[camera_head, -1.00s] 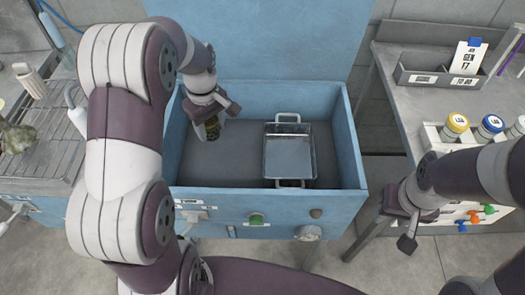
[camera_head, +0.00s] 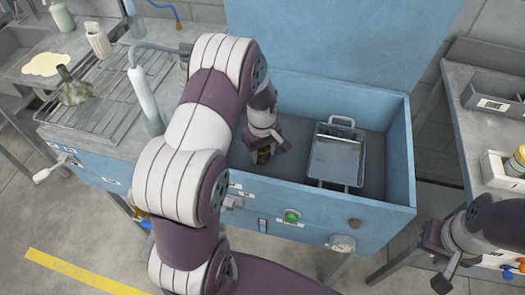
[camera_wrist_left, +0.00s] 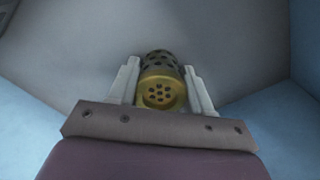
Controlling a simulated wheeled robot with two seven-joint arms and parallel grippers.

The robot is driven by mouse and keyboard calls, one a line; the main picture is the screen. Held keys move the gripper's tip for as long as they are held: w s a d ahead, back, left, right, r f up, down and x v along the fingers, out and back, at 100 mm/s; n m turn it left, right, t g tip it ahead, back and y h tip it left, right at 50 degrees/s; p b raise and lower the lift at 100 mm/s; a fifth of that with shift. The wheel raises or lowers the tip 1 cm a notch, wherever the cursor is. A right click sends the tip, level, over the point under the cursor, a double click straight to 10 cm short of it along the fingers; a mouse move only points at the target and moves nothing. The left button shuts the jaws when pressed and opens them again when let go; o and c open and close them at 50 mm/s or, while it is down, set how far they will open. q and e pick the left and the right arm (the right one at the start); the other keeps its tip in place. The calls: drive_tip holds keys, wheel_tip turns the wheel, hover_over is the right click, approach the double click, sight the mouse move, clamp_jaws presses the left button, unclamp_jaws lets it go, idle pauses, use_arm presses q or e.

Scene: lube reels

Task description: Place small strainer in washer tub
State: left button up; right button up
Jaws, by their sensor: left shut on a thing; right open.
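The small strainer (camera_wrist_left: 161,88) is a brass-coloured cylinder with a dark perforated far end. My left gripper (camera_wrist_left: 160,92) is shut on it, one finger on each side. In the head view my left gripper (camera_head: 264,150) is inside the blue washer tub (camera_head: 389,196), at its left part, with the strainer (camera_head: 263,156) just below it and largely hidden. I cannot tell whether the strainer touches the tub floor. My right gripper (camera_head: 440,268) is open and empty at the lower right, outside the tub.
A metal basket tray (camera_head: 336,160) with handles lies in the right part of the tub. The tub's blue lid (camera_head: 340,35) stands raised behind. A draining rack (camera_head: 105,90) is at left; a side bench (camera_head: 505,140) with bins is at right.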

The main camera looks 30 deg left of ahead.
use_arm(q)
drive_tip(key=shift+s, duration=0.1)
drive_tip(key=o, duration=1.1)
drive_tip(key=shift+f, duration=0.1)
wheel_tip(320, 180, up, 12)
drive_tip(key=shift+r+p, duration=0.2)
drive_tip(key=shift+p, duration=0.1)
